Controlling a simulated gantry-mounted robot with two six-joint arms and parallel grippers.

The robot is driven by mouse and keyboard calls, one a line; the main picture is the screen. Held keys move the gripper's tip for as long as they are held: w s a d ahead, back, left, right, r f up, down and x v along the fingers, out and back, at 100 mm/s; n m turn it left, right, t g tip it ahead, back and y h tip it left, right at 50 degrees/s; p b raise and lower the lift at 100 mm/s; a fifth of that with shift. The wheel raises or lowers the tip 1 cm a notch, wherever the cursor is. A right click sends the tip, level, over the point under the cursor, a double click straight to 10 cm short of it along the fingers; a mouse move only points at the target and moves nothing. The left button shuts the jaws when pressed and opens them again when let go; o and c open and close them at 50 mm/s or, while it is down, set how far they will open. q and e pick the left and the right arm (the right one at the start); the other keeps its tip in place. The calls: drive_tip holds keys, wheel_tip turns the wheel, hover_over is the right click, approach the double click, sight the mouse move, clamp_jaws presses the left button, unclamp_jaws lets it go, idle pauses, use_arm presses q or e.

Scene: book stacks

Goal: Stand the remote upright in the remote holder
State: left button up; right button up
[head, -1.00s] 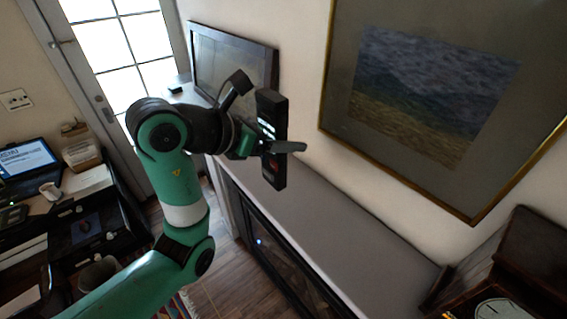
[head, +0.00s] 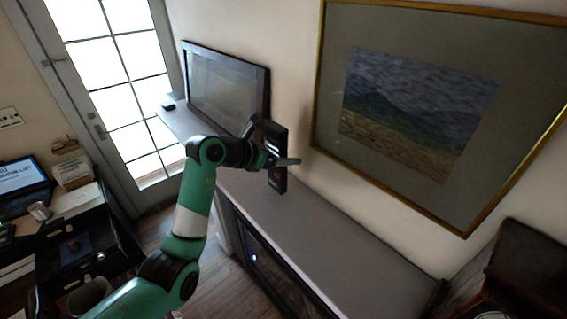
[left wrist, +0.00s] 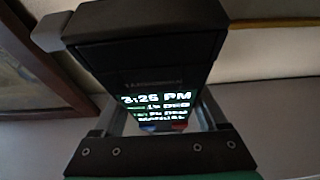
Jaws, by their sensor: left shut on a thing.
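The remote (head: 276,181) is a long black block held upright in the head view, over or against the grey cabinet top near the wall. Whether its lower end touches the surface is unclear. My left gripper (head: 281,161) is shut on it around its middle. The left wrist view shows the remote (left wrist: 150,50) close up between the fingers, with a lit screen reading 3:26 PM. A small dark object (head: 168,104) sits at the far end of the cabinet top; I cannot tell if it is the remote holder. My right gripper is not in view.
A dark framed screen (head: 226,88) stands on the cabinet top (head: 330,235) behind the remote. A gold-framed picture (head: 420,110) hangs on the wall to the right. The cabinet top is bare in front of the remote. A dark wooden piece (head: 525,265) stands at lower right.

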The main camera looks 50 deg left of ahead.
use_arm(q)
wheel_tip(320, 180, down, 3)
drive_tip(key=shift+a+f+p, duration=0.1)
drive_tip(key=shift+f+p, duration=0.05)
drive_tip(key=shift+p, duration=0.45)
